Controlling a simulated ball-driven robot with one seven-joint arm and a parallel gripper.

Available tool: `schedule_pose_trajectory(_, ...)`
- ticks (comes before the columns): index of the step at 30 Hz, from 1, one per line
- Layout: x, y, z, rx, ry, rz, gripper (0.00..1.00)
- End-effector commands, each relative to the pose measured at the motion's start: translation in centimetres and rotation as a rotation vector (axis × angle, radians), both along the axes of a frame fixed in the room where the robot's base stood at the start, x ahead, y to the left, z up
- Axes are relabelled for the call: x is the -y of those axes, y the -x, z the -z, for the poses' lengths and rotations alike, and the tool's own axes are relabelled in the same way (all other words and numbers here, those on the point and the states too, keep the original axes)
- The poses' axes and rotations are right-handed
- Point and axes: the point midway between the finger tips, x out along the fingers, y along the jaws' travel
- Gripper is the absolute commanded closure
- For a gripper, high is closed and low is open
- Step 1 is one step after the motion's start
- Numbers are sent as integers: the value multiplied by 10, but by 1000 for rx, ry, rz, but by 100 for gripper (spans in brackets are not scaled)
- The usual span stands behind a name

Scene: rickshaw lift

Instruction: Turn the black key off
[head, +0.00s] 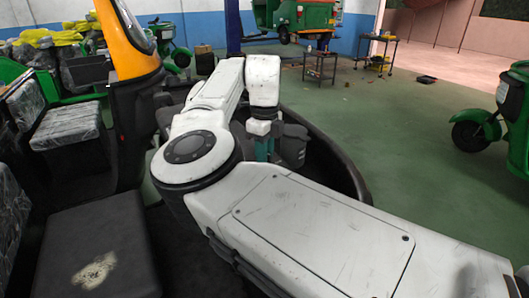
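My white arm crosses the middle of the head view and bends downward at its end. My gripper (263,147) points down inside the dark curved front of a rickshaw (338,168), beside a dark grey boxy part (293,145). The fingertips are small and partly hidden, so I cannot tell whether they are open or shut, or whether they touch anything. I cannot make out the black key; my gripper, my arm or the rickshaw's dark parts may hide it.
A black seat (90,250) with a worn pale patch is at the lower left. A yellow and black rickshaw frame (128,45) rises at left. Another green rickshaw (515,115) stands at right. Carts (320,67) stand behind.

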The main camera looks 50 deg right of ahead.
Motion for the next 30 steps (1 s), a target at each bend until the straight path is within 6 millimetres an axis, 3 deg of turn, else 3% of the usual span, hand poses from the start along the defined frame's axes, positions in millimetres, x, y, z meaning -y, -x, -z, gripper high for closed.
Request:
schedule_pose_trajectory(6, 0, 0, 0, 0, 0, 0, 100)
schedule_pose_trajectory(20, 0, 1, -3, -4, 1, -72, 100)
schedule_pose_trajectory(30, 1, 1, -5, -6, 1, -336, 100)
